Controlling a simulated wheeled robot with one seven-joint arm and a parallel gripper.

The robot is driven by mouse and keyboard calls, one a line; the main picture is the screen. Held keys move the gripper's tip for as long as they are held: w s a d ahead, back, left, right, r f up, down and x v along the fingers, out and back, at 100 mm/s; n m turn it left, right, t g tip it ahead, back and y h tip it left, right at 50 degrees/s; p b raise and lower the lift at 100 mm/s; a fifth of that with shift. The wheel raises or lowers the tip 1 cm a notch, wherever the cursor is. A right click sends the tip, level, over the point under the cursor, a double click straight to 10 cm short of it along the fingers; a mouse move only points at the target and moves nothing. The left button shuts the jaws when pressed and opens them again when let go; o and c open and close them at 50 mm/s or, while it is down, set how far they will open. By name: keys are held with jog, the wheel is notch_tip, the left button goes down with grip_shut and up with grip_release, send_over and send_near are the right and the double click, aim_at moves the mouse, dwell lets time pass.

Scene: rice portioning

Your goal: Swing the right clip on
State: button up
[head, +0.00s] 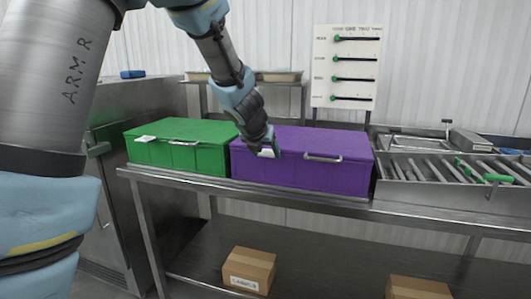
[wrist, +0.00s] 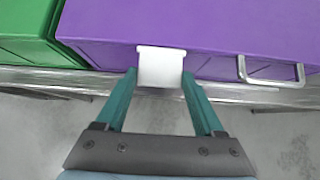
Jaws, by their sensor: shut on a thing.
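A purple lidded box (head: 345,178) stands on the metal bench, and it fills the upper part of the wrist view (wrist: 215,25). A small white clip (wrist: 161,66) sits at the front edge of its lid, left of the silver handle (wrist: 271,72). My gripper (head: 266,151) is at the box's left front. In the wrist view, its two green fingers (wrist: 159,76) are shut on the white clip, one on each side. The clip's lower end lies between the fingers, over the bench edge. Whether it is latched I cannot tell.
A green box (head: 175,155) with a handle and a white piece at its left stands close beside the purple one. A roller rack (head: 440,172) is at the right. Cardboard boxes (head: 249,269) lie on the lower shelf. A white board with sliders (head: 346,65) stands behind.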

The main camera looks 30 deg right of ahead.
jog(key=shift+w+d+f+b, duration=0.15)
jog(key=shift+f+b, duration=0.4)
jog(key=shift+f, duration=0.35)
jog(key=shift+w+d+f, duration=0.25)
jog(key=shift+f, duration=0.2)
jog(key=shift+w+d+f, duration=0.2)
jog(key=shift+w+d, duration=0.2)
jog(key=shift+w, duration=0.05)
jog(key=shift+w+d, duration=0.35)
jog(key=shift+w, duration=0.05)
jog(key=shift+d, duration=0.1)
jog(key=shift+w+d+f, duration=0.1)
jog(key=shift+w+d, duration=0.1)
jog(key=shift+w, duration=0.1)
